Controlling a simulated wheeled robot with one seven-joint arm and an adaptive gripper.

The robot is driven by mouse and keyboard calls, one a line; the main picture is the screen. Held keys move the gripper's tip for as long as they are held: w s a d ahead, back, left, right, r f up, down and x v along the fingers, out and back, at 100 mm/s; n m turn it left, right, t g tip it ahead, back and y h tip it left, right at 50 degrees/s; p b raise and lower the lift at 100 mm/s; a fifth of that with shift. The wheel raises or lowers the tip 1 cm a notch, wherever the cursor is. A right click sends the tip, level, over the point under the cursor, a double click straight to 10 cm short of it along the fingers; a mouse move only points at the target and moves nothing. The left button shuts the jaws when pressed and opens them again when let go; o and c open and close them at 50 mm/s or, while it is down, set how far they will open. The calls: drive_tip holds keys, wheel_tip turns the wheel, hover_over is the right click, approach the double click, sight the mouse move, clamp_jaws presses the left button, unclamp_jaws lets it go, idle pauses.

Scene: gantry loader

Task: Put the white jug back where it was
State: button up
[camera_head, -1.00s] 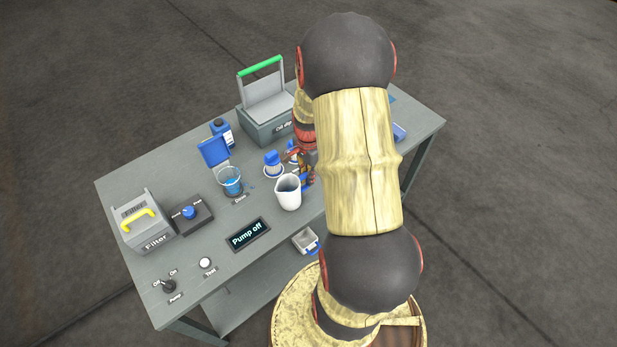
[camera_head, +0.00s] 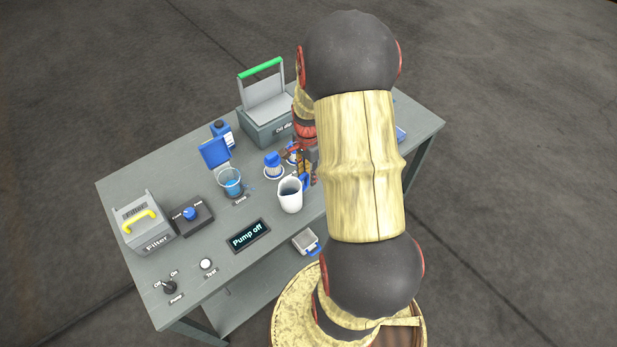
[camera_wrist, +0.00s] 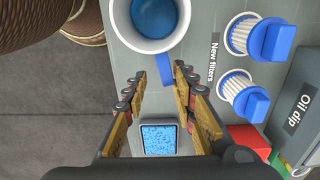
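The white jug (camera_head: 291,198) stands upright on the bench near its front edge, with its blue handle (camera_head: 305,183) towards my arm. In the wrist view the jug (camera_wrist: 128,38) is at the top, with blue liquid inside. Its blue handle (camera_wrist: 166,72) lies near the fingertips, closer to the right finger. My gripper (camera_wrist: 160,76) is open, its two fingers spread apart with a gap around the handle's end. In the head view my gripper (camera_head: 308,170) is partly hidden by my arm.
Two blue-capped filters (camera_wrist: 262,38) stand beside the jug by the "New filters" label. A beaker of blue liquid (camera_head: 230,183), a "Pump off" display (camera_head: 247,235) and the oil dip box (camera_head: 268,122) are nearby. A grey-rimmed blue speckled square (camera_wrist: 159,138) lies between my fingers.

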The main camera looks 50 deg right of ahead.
drive_tip(key=w+a+r+n+t+p, duration=0.15)
drive_tip(key=a+r, duration=0.25)
drive_tip(key=r, duration=0.5)
drive_tip(key=w+a+r+n+p, duration=0.1)
drive_tip(key=w+a+r+n, duration=0.15)
drive_tip(key=r, duration=0.65)
drive_tip(key=s+a+r+n+t, duration=0.1)
drive_tip(key=s+a+r+n, duration=0.2)
drive_tip(key=a, duration=0.5)
drive_tip(key=s+a+r+n+t, duration=0.2)
drive_tip(key=s+a+r+n, duration=0.1)
drive_tip(key=a+r+n, duration=0.3)
drive_tip(key=s+a+r+n+t, duration=0.1)
drive_tip(key=s+a+r+n, duration=0.2)
drive_tip(key=a+r+n, duration=0.2)
drive_tip(key=a+n, duration=0.2)
drive_tip(key=a, duration=0.2)
drive_tip(key=shift+s+a+r+n, duration=0.15)
drive_tip(key=shift+s+a+n, duration=0.25)
